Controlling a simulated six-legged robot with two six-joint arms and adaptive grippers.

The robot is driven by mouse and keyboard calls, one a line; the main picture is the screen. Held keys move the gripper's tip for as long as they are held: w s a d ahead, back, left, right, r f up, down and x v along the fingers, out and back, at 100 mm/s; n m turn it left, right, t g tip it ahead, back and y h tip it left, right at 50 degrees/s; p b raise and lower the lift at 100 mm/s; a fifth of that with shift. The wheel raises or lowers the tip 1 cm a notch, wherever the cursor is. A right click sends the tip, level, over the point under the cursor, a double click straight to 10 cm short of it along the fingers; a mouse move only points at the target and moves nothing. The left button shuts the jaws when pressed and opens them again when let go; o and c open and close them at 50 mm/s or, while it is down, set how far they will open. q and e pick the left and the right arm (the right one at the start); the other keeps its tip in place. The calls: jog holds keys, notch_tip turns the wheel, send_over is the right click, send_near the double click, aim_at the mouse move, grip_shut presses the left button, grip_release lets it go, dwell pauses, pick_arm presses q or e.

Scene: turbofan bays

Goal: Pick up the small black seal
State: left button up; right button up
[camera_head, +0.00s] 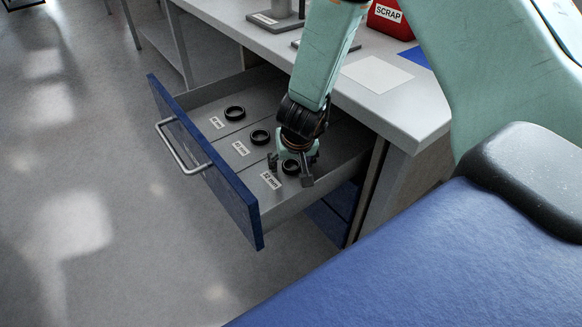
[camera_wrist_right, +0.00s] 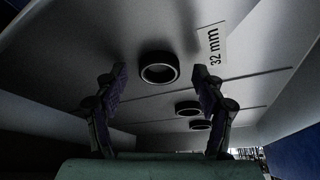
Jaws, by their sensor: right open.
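Three black ring seals lie flat in an open drawer, each beside a white label. The nearest seal (camera_head: 291,167) is by the label (camera_head: 271,181) reading 32 mm. The middle seal (camera_head: 260,137) and the far seal (camera_head: 234,113) lie farther back; their labels are too small to read surely. My right gripper (camera_head: 290,172) is open and empty above the nearest seal, its fingers on either side. In the right wrist view the nearest seal (camera_wrist_right: 159,68) sits between and beyond the fingertips (camera_wrist_right: 160,80), apart from both. My left gripper is not in view.
The drawer's blue front (camera_head: 205,155) with a bar handle and its grey side walls surround the seals. The worktop (camera_head: 395,105) stands above the drawer's rear. It carries a red SCRAP bin (camera_head: 391,18), a white sheet (camera_head: 376,75) and a blue mat (camera_head: 416,55).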

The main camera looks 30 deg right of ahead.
jog(key=shift+s+r, duration=0.1)
jog(key=shift+s, duration=0.05)
jog(key=c, duration=1)
jog(key=shift+c, duration=0.2)
jog(key=shift+r, duration=0.1)
